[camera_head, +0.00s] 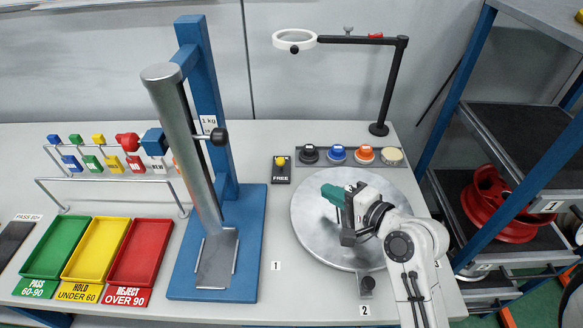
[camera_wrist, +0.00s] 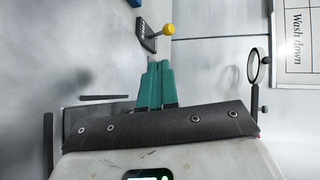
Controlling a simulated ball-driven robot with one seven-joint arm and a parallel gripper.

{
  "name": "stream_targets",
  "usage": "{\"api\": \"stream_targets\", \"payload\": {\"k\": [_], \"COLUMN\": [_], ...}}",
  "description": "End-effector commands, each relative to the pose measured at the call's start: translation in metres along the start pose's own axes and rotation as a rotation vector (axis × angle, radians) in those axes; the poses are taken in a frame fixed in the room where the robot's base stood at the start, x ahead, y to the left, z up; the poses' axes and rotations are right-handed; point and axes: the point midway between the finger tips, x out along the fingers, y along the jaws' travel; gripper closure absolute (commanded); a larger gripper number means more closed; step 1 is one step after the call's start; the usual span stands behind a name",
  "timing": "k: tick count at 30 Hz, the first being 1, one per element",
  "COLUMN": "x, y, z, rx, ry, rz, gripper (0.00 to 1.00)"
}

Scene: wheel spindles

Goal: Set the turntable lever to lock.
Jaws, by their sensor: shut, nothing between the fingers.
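The turntable lever is a small black plate (camera_head: 281,178) with a yellow knob (camera_head: 280,161), on the bench at the turntable's upper left. The word FREE shows on its near part. In the wrist view the yellow knob (camera_wrist: 168,29) stands on a dark stem from its black base (camera_wrist: 146,42). The round grey turntable (camera_head: 313,238) lies to the right of the lever. My gripper (camera_head: 328,192) has teal fingers, is shut and empty, and is over the turntable, right of the lever and apart from it. The fingertips (camera_wrist: 158,66) point towards the lever in the wrist view.
A row of coloured buttons (camera_head: 337,154) lies behind the turntable. A magnifier lamp (camera_head: 391,85) stands at the back right. A blue press stand (camera_head: 246,230) rises left of the lever. Green, yellow and red trays (camera_head: 139,252) are further left. Bare bench lies between stand and turntable.

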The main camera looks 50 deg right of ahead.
Motion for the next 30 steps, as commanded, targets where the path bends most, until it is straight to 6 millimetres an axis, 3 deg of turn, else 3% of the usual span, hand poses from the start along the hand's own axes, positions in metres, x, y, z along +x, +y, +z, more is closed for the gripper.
{"api": "stream_targets", "payload": {"k": [5,21,30], "x": [0.018,0.116,0.136], "y": [-0.002,-0.009,-0.013], "z": [0.000,0.000,-0.001], "rx": [0.000,-0.002,-0.001], "ry": [-0.001,0.000,0.001], "rz": [-0.001,0.000,-0.001], "gripper": [1.00,1.00,1.00]}}
